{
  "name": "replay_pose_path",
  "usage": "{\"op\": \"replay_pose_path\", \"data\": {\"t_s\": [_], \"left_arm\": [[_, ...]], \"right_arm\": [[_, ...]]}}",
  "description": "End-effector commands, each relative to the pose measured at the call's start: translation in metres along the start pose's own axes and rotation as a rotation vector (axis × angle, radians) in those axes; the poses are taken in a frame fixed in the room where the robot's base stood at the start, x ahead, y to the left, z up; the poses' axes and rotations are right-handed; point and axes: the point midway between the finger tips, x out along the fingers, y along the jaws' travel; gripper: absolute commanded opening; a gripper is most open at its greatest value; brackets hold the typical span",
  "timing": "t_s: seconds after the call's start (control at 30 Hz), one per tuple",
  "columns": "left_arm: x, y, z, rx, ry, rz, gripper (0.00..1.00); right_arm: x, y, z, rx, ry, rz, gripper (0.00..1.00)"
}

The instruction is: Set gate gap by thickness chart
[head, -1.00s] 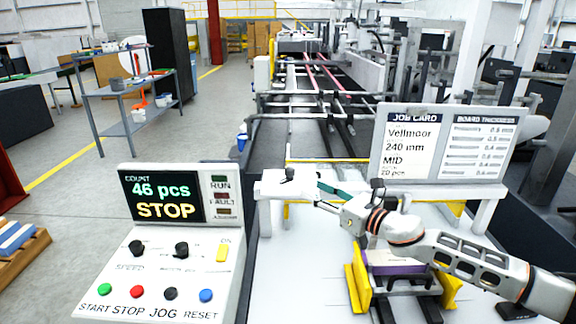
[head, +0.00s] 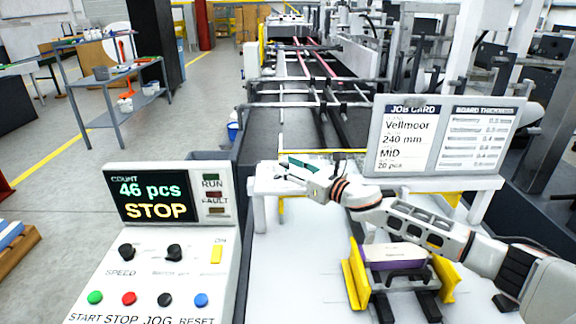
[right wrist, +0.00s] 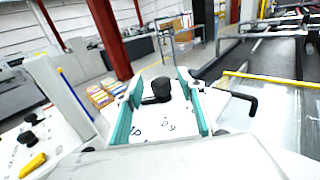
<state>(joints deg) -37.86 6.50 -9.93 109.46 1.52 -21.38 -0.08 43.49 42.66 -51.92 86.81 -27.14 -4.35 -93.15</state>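My right gripper (head: 292,169) is at the left end of the white gate beam (head: 470,184). In the right wrist view its two teal fingers stand apart, with a black knob (right wrist: 161,89) on a white marked face showing between them. I cannot tell whether the fingers touch the knob; the gripper hides it in the head view. A bent black lever (right wrist: 241,98) is right of the fingers. The job card (head: 411,138) reads Vellmoor, 240 mm, MID, 20 pcs. The board thickness chart (head: 478,140) is beside it, its rows too small to read surely. My left gripper is out of view.
The control panel (head: 150,250) at left shows 46 pcs and STOP, with knobs and coloured buttons. A purple-sided carton stack (head: 396,257) lies between yellow guides (head: 355,281) under my right forearm. Conveyor rails (head: 315,90) run away behind the beam.

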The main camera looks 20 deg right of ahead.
Motion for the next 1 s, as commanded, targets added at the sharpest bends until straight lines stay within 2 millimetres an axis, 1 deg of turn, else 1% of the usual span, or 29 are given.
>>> {"op": "replay_pose_path", "data": {"t_s": [0.23,0.27,0.3,0.37,0.4,0.77,1.0], "left_arm": [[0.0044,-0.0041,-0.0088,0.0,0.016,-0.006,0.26],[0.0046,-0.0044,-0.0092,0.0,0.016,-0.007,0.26],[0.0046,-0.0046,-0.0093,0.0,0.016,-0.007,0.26],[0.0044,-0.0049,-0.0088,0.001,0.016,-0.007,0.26],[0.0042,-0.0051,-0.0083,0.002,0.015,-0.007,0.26],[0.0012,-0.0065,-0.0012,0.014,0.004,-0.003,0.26],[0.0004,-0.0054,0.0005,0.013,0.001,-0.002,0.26]], "right_arm": [[0.0014,0.0003,-0.0005,0.0,0.001,0.0,0.39],[0.0014,0.0003,-0.0006,0.0,0.001,0.0,0.36],[0.0013,0.0003,-0.0006,0.0,0.001,0.0,0.26],[0.0012,0.0002,-0.0005,0.0,0.001,0.0,0.1],[0.0012,0.0003,-0.0005,0.0,0.001,0.0,0.0],[0.0012,0.0017,-0.0003,0.001,0.0,-0.022,0.0],[0.0013,0.0044,-0.0007,0.001,0.001,-0.123,0.0]]}}
